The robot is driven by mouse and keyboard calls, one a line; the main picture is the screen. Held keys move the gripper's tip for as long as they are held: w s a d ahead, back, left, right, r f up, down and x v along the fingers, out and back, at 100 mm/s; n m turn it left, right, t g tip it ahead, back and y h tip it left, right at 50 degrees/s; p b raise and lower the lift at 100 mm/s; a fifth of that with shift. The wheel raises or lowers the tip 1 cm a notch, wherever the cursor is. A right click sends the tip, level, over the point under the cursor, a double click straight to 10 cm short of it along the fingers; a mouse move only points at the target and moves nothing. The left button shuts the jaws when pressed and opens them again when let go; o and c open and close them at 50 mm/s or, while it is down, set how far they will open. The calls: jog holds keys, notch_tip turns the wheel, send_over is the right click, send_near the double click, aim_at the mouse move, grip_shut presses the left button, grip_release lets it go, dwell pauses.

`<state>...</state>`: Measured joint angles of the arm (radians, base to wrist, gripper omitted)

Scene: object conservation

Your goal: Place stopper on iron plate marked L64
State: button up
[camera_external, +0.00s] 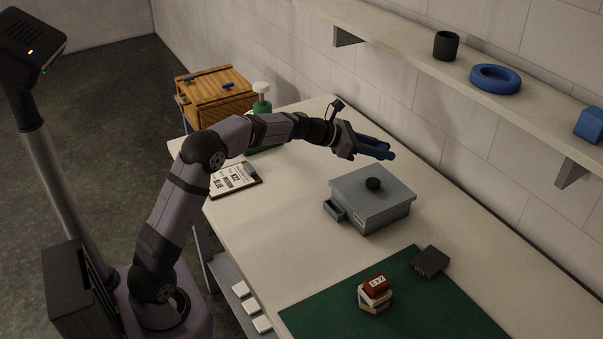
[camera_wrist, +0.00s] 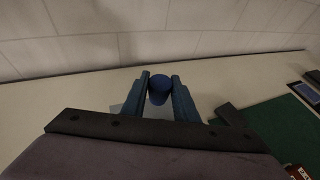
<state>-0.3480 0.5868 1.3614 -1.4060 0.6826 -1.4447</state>
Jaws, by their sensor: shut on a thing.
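My gripper (camera_external: 376,148) is in the air behind the grey box, above the table. In the wrist view my gripper (camera_wrist: 160,84) has its two blue fingers shut on a small dark blue round piece, which I take as the stopper (camera_wrist: 158,90). In the external view the fingers largely hide it. I cannot read L64 anywhere. A dark flat block (camera_external: 431,262) lies at the back edge of the green mat and may be the iron plate; its marking is not legible.
Small labelled blocks (camera_external: 375,293) are stacked on the green mat (camera_external: 440,310). A clipboard (camera_external: 236,178) and a wooden crate (camera_external: 215,97) are at left. A wall shelf (camera_external: 420,65) runs behind.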

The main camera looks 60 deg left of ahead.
jog(key=d+m+g+h, duration=0.1)
jog(key=d+m+h, duration=0.15)
jog(key=d, duration=1.15)
jog(key=m+g+h, duration=0.2)
send_over(431, 259)
notch_tip(431, 259, down, 4)
jog(key=shift+f+p, duration=0.8)
jog(key=shift+f, duration=4.7)
jog(key=shift+f, duration=0.15)
jog(key=o, duration=1)
jog(key=shift+o, duration=0.2)
